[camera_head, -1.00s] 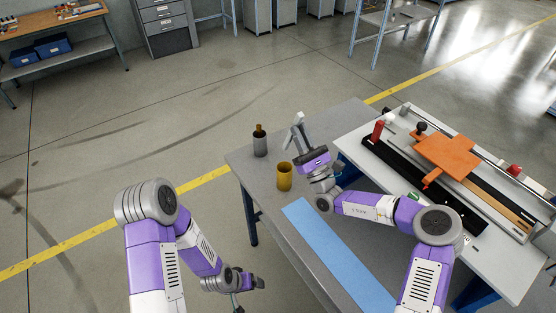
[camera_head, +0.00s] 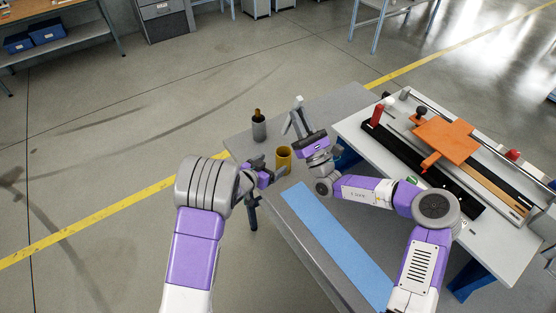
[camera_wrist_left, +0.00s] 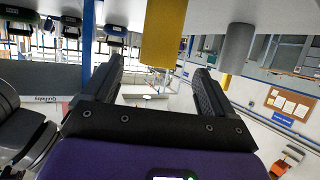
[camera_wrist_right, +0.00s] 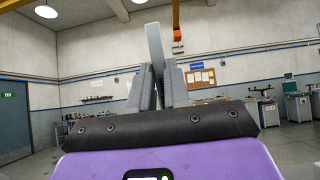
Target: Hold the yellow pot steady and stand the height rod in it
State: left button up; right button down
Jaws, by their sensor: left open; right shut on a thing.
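The yellow pot (camera_head: 284,154) stands upright on the grey table. My left gripper (camera_head: 279,172) is open just in front of the pot on the near side. In the left wrist view, which is upside down, the pot (camera_wrist_left: 163,30) appears ahead, lined up with the gap between the open fingers (camera_wrist_left: 160,70). My right gripper (camera_head: 296,122), beyond and right of the pot, is shut on the pale grey height rod (camera_head: 300,102). In the right wrist view the rod (camera_wrist_right: 155,45) stands out past the fingertips. The rod is apart from the pot.
A grey can (camera_head: 259,130) with a brownish item in it stands left of the pot. A blue mat (camera_head: 335,235) lies on the grey table (camera_head: 350,100). A white bench (camera_head: 490,265) with an orange plate (camera_head: 447,139) stands to the right.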

aim_at(287, 154)
pick_arm(q)
jog(key=x, duration=1.1)
jog(key=shift+s+a+f, duration=0.1)
jog(key=shift+f, duration=0.05)
jog(key=c, duration=1.1)
pick_arm(e)
notch_tip(287, 154, down, 13)
dwell(0.7)
jog(key=c, duration=1)
grip_release()
notch_tip(287, 154, up, 10)
